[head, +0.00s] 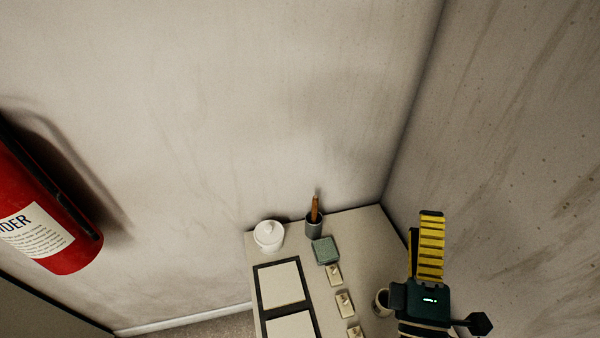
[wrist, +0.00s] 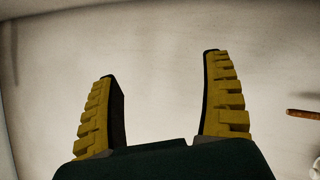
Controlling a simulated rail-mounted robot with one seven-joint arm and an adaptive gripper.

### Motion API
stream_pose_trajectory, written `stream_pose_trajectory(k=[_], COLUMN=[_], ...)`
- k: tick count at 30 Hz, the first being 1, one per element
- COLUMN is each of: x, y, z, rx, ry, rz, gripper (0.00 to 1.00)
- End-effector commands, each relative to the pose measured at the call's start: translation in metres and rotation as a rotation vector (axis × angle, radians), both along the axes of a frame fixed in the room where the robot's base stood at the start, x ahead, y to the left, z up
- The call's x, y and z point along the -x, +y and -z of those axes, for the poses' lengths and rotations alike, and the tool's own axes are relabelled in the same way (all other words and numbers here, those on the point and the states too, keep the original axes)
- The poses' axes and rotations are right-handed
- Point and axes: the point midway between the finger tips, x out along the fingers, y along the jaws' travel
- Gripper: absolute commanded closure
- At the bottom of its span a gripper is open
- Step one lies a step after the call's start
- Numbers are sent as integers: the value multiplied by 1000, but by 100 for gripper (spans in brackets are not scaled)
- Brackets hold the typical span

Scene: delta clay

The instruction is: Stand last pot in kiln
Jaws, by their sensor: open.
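My gripper (head: 423,222) is raised over the right side of a pale table, its yellow ribbed fingers pointing up in the head view. In the wrist view the two fingers (wrist: 159,68) stand wide apart with only plain wall between them, so it is open and empty. A small round pot or cup (head: 381,303) stands on the table just left of my wrist, partly hidden by it. I cannot identify a kiln in either view.
A grey cup (head: 314,224) with an orange-brown tool stands at the table's back, behind a green block (head: 326,250). Several small cream pieces (head: 345,304) line up beside dark-framed pale panels (head: 282,285). Walls close in behind and right. A red extinguisher (head: 45,215) hangs left.

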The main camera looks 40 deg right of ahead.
Motion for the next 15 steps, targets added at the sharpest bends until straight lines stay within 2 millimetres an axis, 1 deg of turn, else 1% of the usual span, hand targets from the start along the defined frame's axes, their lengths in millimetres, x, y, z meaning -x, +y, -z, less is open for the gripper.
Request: stream_pose_trajectory(k=[1, 2, 3, 4, 5, 6, 8, 9, 10, 12, 13, 15], x=[-19, -31, -50, -66, -83, -103, -124, -132, -136, -140, -141, -141], y=[17, 27, 45, 64, 87, 121, 169, 198, 217, 251, 260, 272], z=[-35, -52, -72, -86, -99, -114, -132, -141, -148, -157, -160, -163], rx=[-128, -235, -399, -537, -683, -877, -1116, -1244, -1324, -1460, -1499, -1548], ry=[-223, -356, -521, -629, -719, -800, -848, -852, -847, -822, -811, -797], rz=[-134, -226, -370, -491, -619, -780, -972, -1070, -1131, -1231, -1258, -1291], gripper=[19, 19, 19, 19, 19, 19, 19, 19, 19, 19, 13, 11])
